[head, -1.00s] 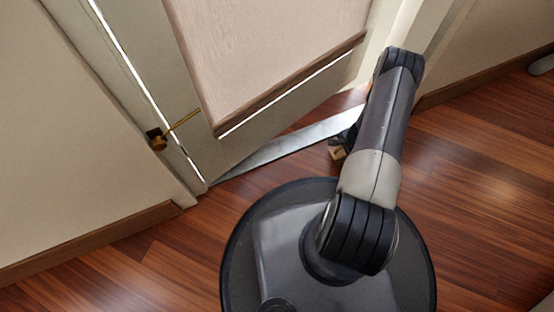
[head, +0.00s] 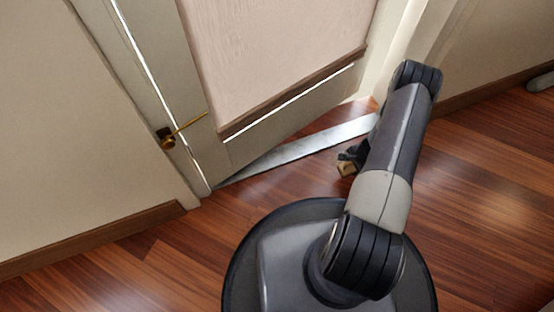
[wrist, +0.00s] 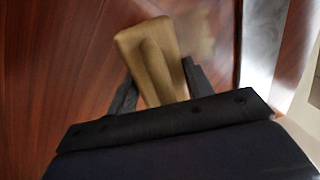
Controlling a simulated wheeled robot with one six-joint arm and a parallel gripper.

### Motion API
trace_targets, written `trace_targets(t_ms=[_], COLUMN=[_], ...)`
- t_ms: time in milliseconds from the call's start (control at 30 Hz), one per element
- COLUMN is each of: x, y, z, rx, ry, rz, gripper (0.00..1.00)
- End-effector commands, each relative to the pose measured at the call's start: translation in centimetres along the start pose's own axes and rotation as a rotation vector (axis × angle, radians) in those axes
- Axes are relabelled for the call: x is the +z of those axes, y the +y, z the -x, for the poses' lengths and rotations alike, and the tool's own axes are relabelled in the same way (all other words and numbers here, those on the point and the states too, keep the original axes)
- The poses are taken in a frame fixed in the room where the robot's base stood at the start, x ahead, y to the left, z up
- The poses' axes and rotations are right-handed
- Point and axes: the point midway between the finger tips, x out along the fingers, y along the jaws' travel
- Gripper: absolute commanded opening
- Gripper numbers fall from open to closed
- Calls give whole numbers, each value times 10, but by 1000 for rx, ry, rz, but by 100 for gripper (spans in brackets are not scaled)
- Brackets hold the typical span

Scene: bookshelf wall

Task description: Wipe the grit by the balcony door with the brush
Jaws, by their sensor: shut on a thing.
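My gripper (wrist: 158,88) is shut on the brush, a tan, wooden-looking block with a raised ridge (wrist: 152,62) in the wrist view. In the head view the brush (head: 346,169) shows as a small tan piece beside my dark gripper (head: 351,155), just on the room side of the metal door sill. The brush appears low over the wooden floor; I cannot tell whether it touches it. A faint greyish smudge, possibly the grit (wrist: 200,35), lies on the floor beside the brush in the wrist view.
The metal sill (head: 300,147) runs along the doorway and shows in the wrist view (wrist: 262,45). A brass handle (head: 180,132) sticks out at left. Skirting boards edge the walls. The wooden floor (head: 490,180) at right is clear.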

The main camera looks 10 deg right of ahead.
Motion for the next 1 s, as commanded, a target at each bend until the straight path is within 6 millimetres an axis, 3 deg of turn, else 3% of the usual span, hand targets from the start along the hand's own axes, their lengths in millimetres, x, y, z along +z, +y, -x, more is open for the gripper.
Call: trace_targets(t_ms=[433, 1000], x=[0, 0], y=[-11, -12], z=[39, 42], rx=[-2, -2], ry=[1, 1], rz=[8, 8], gripper=[12, 12])
